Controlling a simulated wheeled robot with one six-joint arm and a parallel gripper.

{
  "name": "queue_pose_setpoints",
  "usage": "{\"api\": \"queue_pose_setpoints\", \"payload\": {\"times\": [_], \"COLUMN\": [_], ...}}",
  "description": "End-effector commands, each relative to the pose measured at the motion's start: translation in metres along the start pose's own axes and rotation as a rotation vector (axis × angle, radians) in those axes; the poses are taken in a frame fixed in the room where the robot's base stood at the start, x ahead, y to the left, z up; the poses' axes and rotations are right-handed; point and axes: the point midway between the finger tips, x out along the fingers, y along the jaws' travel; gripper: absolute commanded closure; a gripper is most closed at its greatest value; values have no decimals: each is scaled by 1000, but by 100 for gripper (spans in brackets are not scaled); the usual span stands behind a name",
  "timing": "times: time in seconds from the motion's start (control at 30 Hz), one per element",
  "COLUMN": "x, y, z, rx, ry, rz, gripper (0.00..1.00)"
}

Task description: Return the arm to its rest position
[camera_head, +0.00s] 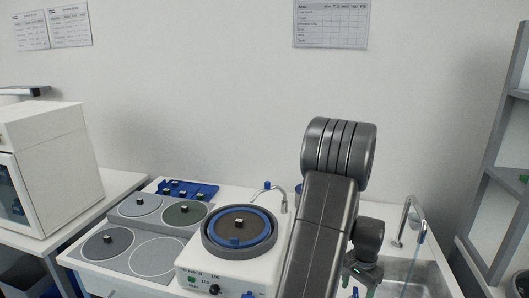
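My dark grey arm (322,222) rises from the bottom edge right of centre, in front of the bench. Its thick rounded joint (338,153) is at the top, against the white wall. My gripper (362,278) hangs low on the right side of the arm, near the left edge of the sink. Only small dark parts with green bits show there. The arm covers part of it, and I cannot make out the gap between its fingers or anything held.
A white polishing machine (215,268) with a round blue-rimmed platen (238,228) stands left of my arm. Farther left are grey discs (155,256) with small samples and a blue rack (187,188). A sink (408,278) with a tap (411,212) and grey shelving (497,190) are right.

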Motion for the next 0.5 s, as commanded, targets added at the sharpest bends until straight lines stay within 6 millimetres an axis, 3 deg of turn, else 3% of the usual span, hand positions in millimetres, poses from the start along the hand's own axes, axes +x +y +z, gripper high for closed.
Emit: {"api": "queue_pose_setpoints", "payload": {"times": [0.5], "x": [-3], "y": [0], "z": [0], "rx": [-409], "ry": [-1], "rz": [0], "gripper": [37]}}
